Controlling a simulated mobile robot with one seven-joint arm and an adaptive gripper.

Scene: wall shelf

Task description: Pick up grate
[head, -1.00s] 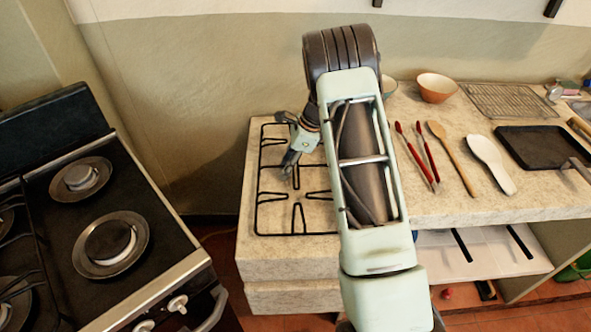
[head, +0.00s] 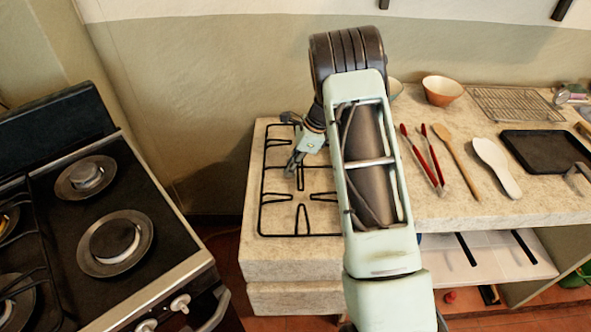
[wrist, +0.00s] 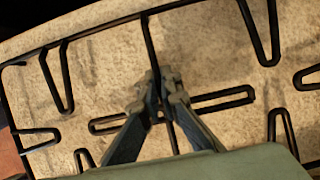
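The grate (head: 262,190) is a black wire frame with inward-pointing prongs. It lies flat on the pale stone counter, left of my arm, which hides its right side in the head view. My gripper (head: 291,172) points down over its middle. In the wrist view, my gripper (wrist: 160,80) has its two fingertips close together, one on each side of a thin bar of the grate (wrist: 151,45). The fingers look closed on this bar. Where exactly they touch it is hard to see. The grate looks level with the counter, with no clear gap beneath it.
A stove (head: 165,270) stands left of the counter, across a narrow gap. Red tongs (head: 421,160), a wooden spoon (head: 455,158), a white spatula (head: 497,168), a dark tray (head: 545,155), a wire rack (head: 515,103) and an orange bowl (head: 442,90) are to the right.

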